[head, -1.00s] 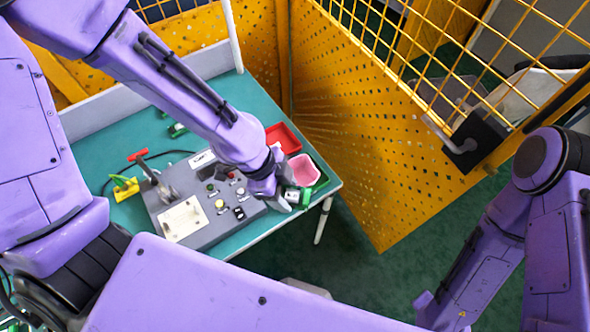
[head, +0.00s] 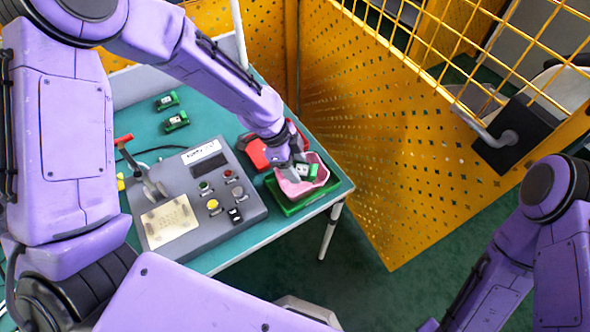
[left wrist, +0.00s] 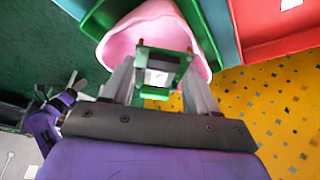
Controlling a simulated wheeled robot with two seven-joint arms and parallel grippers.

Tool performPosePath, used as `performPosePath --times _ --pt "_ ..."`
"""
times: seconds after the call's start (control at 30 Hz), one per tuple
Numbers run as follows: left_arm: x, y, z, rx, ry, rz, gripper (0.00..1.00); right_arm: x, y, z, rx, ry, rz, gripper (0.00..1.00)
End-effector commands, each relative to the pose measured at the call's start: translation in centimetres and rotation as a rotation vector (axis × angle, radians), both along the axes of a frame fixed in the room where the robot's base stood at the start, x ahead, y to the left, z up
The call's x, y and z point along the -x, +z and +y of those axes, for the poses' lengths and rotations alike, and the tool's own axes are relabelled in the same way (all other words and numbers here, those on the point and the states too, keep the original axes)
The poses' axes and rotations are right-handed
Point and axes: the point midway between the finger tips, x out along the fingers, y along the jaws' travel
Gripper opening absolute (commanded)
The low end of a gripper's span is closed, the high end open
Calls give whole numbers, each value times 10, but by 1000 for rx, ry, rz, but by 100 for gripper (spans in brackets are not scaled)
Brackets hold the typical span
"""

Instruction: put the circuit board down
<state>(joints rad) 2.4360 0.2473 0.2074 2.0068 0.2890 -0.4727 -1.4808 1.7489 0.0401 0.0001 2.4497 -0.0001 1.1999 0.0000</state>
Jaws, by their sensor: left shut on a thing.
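The circuit board (head: 303,170) is small and green with a white patch. My left gripper (head: 291,173) is shut on it. The board shows against the opening of a pink bin (head: 297,191); I cannot tell how deep it sits in it. In the left wrist view the board (left wrist: 159,76) is between the two grey fingers, with the pink bin (left wrist: 113,48) behind it. My right arm is at the right of the head view, but its gripper is out of the picture.
A green bin (head: 288,207) is around the pink bin's base, near the table's right corner. A red bin (head: 255,152) is beside it. A grey control box (head: 187,215) stands to the left. Two green boards (head: 167,101) (head: 176,121) lie farther back. Yellow perforated panels (head: 370,150) enclose the far side.

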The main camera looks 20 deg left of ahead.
Motion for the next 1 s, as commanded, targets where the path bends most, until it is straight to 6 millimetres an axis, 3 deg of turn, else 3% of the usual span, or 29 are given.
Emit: performPosePath --times 0.23,0.27,0.3,0.33,0.7,1.0 --pt "0 0 0 1 1 -1 28 0 1 0 1 0 -1 40" --pt "0 1 0 1 1 -1 65 0 2 0 1 0 -1 40" --pt "0 1 0 1 2 -2 78 0 2 0 1 0 -1 40" --pt "0 1 0 1 2 -2 84 0 2 0 1 0 -1 40" --pt "-1 9 2 0 3 -4 84 0 2 0 1 0 -1 40" --pt "3 77 29 2 1 -8 84 0 -6 0 1 0 -1 40"
